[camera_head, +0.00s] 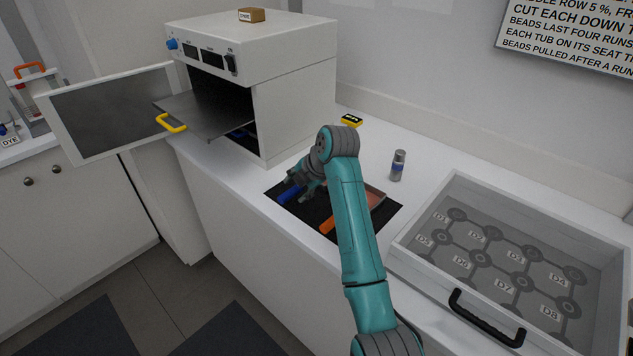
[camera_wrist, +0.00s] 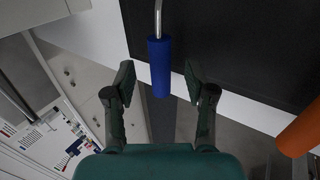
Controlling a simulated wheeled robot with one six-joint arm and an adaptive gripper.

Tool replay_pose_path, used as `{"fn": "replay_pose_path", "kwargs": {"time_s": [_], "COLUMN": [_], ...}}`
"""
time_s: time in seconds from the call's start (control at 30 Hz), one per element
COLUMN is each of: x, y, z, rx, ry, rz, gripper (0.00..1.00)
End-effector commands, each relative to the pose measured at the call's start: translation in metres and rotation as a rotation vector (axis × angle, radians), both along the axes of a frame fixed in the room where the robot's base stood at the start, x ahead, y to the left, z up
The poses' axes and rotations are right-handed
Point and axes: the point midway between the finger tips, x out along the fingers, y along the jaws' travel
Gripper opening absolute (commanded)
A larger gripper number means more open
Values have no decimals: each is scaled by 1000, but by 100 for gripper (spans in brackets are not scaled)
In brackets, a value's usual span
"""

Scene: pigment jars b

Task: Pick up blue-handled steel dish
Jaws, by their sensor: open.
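The blue handle of the steel dish (camera_wrist: 160,68) lies between the two open fingers of my gripper (camera_wrist: 158,80) in the wrist view, with a bare steel rod running from its far end. The handle also shows in the head view (camera_head: 289,194), at the left of a black mat. The dish's steel body is out of the wrist picture and mostly hidden by my arm in the head view. My gripper (camera_head: 309,190) is just beside the handle in the head view. It is open and holds nothing; whether it touches the handle I cannot tell.
An orange handle (camera_head: 328,224) lies on the same black mat (camera_head: 386,216), right of my gripper. An oven (camera_head: 295,90) with an open door and pulled-out shelf (camera_head: 215,115) stands at the left. A small jar (camera_head: 398,165) and a labelled tray (camera_head: 440,185) are at the right.

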Motion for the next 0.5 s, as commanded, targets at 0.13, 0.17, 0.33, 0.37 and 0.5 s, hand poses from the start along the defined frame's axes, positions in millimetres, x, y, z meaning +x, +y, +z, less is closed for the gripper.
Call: {"fn": "replay_pose_path", "kwargs": {"time_s": [0.13, 0.17, 0.33, 0.37, 0.5], "x": [6, 7, 9, 9, 9], "y": [8, 9, 11, 11, 11], "z": [-15, -17, -21, -21, -21], "rx": [0, 0, 0, 0, 0], "ry": [1, 1, -2, -2, -2], "rz": [1, 1, 0, 0, 0], "gripper": [55, 55, 55, 55, 47]}}
